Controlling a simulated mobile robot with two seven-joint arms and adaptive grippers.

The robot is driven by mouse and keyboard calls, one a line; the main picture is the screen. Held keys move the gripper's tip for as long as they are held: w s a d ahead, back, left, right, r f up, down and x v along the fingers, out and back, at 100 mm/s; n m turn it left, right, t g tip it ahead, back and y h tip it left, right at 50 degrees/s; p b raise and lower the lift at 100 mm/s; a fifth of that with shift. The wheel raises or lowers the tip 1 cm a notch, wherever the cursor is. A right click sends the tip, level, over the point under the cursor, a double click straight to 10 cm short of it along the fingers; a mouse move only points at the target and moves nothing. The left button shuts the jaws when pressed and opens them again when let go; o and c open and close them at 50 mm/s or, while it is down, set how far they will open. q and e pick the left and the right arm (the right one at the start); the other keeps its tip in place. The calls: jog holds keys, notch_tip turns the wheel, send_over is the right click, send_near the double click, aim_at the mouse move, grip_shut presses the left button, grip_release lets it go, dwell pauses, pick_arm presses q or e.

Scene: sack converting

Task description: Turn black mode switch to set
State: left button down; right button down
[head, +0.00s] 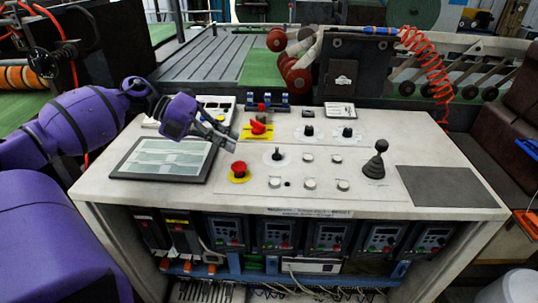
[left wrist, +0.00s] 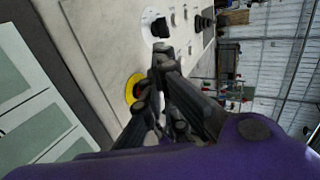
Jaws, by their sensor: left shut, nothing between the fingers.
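Several black rotary switches stand on the white console top; I cannot read their labels, so I cannot tell which is the mode switch. One black switch (head: 277,155) sits on a round white dial near the middle, right of the red emergency stop. Two more, a left rear knob (head: 308,131) and a right rear knob (head: 347,132), stand behind it. My left gripper (head: 233,143) is shut and empty, above the panel left of the middle switch and apart from it. In the left wrist view the fingertips (left wrist: 163,58) appear just below a black knob (left wrist: 160,27) on a white dial.
A red emergency stop (head: 239,169) on a yellow ring and a red rotary handle (head: 258,127) on a yellow plate are near my left gripper. A flat screen (head: 165,158) lies at left. A black joystick (head: 375,162) stands at right. Several white buttons line the front.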

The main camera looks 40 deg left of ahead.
aim_at(258, 166)
pick_arm(q)
jog(key=shift+w+d+f, duration=0.1)
jog(key=shift+w+d, duration=0.15)
jog(key=shift+d, duration=0.1)
jog(key=x, duration=0.8)
jog(key=shift+s, duration=0.1)
jog(key=shift+w+d+f, duration=0.2)
jog(key=shift+w+d, duration=0.05)
jog(key=shift+d, duration=0.2)
pick_arm(e)
jog(key=shift+s+d+f, duration=0.1)
jog(key=shift+s, duration=0.55)
